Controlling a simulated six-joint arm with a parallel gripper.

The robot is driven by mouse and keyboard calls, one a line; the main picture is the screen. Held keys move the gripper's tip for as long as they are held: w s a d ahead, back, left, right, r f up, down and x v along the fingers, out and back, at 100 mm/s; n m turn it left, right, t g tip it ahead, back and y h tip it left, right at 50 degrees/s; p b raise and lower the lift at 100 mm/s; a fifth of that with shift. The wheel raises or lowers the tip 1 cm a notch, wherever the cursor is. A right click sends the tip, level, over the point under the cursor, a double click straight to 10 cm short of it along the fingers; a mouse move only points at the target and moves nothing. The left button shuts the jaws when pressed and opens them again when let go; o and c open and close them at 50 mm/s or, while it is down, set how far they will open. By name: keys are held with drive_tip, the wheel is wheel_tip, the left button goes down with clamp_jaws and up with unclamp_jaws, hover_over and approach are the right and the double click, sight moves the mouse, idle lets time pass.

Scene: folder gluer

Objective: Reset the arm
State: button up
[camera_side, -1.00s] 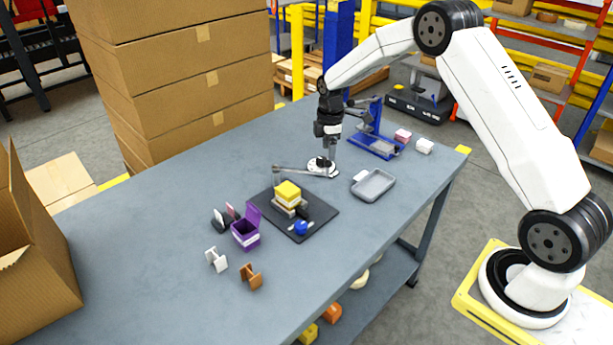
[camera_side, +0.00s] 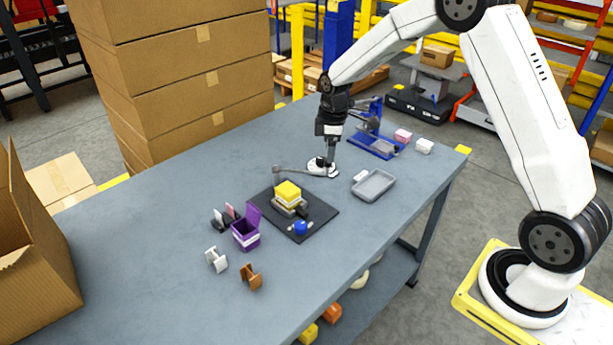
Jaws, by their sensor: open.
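My gripper (camera_side: 329,160) points down at the middle of the blue-grey table, above or at a round white disc (camera_side: 317,170) with a grey lever. It is small in this view and its fingers are hard to make out; it looks empty. Whether the fingertips touch the disc cannot be told. My white arm reaches in from the right, over the table's right side.
A black mat (camera_side: 262,206) holds a yellow-topped block stack (camera_side: 287,191) and a blue object (camera_side: 300,228). A purple box (camera_side: 245,235), grey tray (camera_side: 373,184) and blue stand (camera_side: 374,145) are nearby. Cardboard boxes (camera_side: 190,75) rise behind.

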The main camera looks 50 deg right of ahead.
drive_tip(key=s+a+r+m+t, duration=0.1)
drive_tip(key=s+a+m, duration=0.3)
drive_tip(key=s, duration=0.6)
drive_tip(key=s+a+r+m+t, duration=0.1)
drive_tip(key=s+a+m, duration=0.4)
drive_tip(key=s, duration=0.5)
drive_tip(key=shift+s+a+r, duration=0.35)
drive_tip(key=shift+a+r, duration=0.1)
drive_tip(key=shift+a, duration=0.05)
